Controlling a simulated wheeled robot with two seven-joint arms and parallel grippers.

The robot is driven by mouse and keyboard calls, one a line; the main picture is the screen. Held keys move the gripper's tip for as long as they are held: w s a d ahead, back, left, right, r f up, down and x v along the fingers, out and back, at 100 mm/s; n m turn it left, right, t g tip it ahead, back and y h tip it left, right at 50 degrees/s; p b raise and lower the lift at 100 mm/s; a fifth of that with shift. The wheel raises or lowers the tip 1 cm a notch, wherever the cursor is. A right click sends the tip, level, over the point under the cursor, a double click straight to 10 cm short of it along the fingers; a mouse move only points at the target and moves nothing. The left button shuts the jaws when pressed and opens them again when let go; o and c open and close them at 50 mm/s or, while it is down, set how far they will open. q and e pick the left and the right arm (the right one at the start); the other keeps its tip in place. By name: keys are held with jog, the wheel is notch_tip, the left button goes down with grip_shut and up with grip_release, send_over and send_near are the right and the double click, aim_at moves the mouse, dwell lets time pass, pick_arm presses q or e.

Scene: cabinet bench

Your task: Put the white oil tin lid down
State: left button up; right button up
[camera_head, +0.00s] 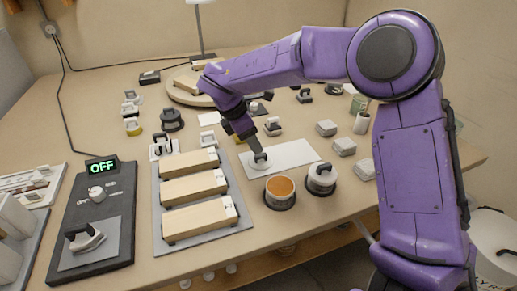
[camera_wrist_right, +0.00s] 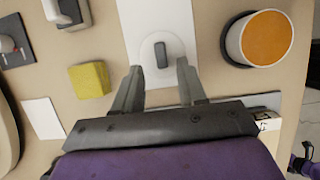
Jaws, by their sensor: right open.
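The white oil tin lid (camera_head: 261,163) lies flat on a white mat (camera_head: 295,152), with its dark handle pointing up. My right gripper (camera_head: 257,149) is just above it. In the right wrist view the lid (camera_wrist_right: 149,58) sits just ahead of the fingertips, and my right gripper (camera_wrist_right: 159,68) is open, its fingers apart on either side of the handle's line. An open tin with orange contents (camera_head: 279,186) stands in front of the mat, and it also shows in the wrist view (camera_wrist_right: 266,38). My left gripper is not in view.
A lidded tin (camera_head: 321,179) stands right of the open one. Several grey boxes (camera_head: 344,146) are farther right. A grey tray with wooden blocks (camera_head: 194,190) lies left. A yellow sponge-like block (camera_wrist_right: 89,80) is left of the gripper in the wrist view.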

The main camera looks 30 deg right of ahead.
jog(key=v, duration=0.7)
jog(key=shift+a, duration=0.1)
